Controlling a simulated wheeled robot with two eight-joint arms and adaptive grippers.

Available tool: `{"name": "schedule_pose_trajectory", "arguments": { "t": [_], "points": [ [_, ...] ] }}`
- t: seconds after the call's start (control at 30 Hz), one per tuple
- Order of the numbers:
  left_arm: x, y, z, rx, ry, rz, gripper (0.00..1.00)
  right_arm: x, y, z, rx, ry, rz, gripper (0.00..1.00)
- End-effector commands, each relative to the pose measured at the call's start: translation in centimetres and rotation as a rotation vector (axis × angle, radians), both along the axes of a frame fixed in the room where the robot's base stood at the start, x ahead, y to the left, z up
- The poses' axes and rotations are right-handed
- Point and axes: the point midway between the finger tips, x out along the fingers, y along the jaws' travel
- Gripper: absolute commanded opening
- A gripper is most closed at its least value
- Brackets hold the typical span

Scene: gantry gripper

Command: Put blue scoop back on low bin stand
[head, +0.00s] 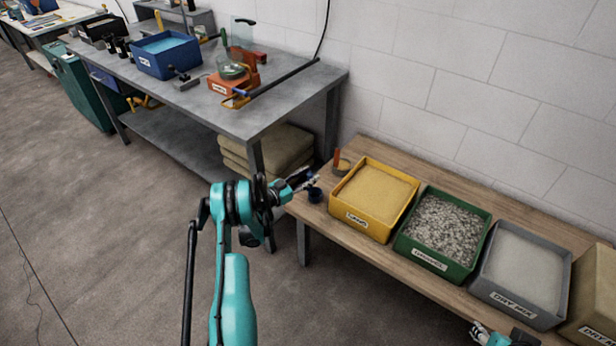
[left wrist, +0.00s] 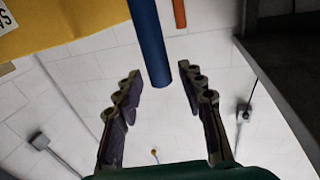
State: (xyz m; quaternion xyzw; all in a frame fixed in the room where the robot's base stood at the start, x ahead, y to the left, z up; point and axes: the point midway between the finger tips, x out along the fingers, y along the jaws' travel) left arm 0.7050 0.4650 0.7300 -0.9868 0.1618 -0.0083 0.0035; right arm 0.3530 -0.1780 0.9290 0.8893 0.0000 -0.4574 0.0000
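The blue scoop (head: 315,195) is at the left end of the low wooden bin stand (head: 316,220), left of the yellow bin. In the left wrist view its blue handle (left wrist: 150,40) comes in from the top, and its end is between my left fingertips with gaps on both sides. My left gripper (head: 306,181) is open beside the scoop; it also shows in the left wrist view (left wrist: 161,92). The scoop's lower part is small and dark in the head view. My right gripper (head: 480,332) is partly in view at the bottom right, its fingers too small to judge.
An orange-handled scoop (head: 338,160) stands behind the blue one. A yellow bin (head: 360,222), a green bin (head: 425,258) and a grey bin (head: 515,303) fill the stand to the right. A grey metal workbench (head: 260,122) rises close behind and left of my left gripper.

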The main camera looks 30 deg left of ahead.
Motion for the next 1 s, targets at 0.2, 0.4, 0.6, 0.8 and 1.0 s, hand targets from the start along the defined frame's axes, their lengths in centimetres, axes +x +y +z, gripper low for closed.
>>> {"name": "schedule_pose_trajectory", "arguments": {
  "t": [0.2,0.4,0.6,0.8,1.0],
  "points": [
    [0.0,0.0,0.3,0.000,0.000,0.000,0.39,0.0,0.0,0.0,0.000,0.000,0.000,0.40],
    [-2.9,1.1,0.4,0.000,0.000,0.004,0.39,0.0,0.0,1.1,0.000,0.000,0.000,0.40],
    [-7.2,2.6,0.4,0.000,0.000,0.005,0.39,0.0,0.0,2.2,0.000,0.000,0.000,0.40],
    [-10.3,3.6,0.0,0.000,0.000,0.003,0.39,0.0,0.0,2.0,0.000,0.000,0.000,0.40],
    [-10.6,3.2,0.9,-0.007,0.028,-0.013,0.39,0.0,0.0,1.9,0.000,0.000,0.000,0.40]
  ]
}}
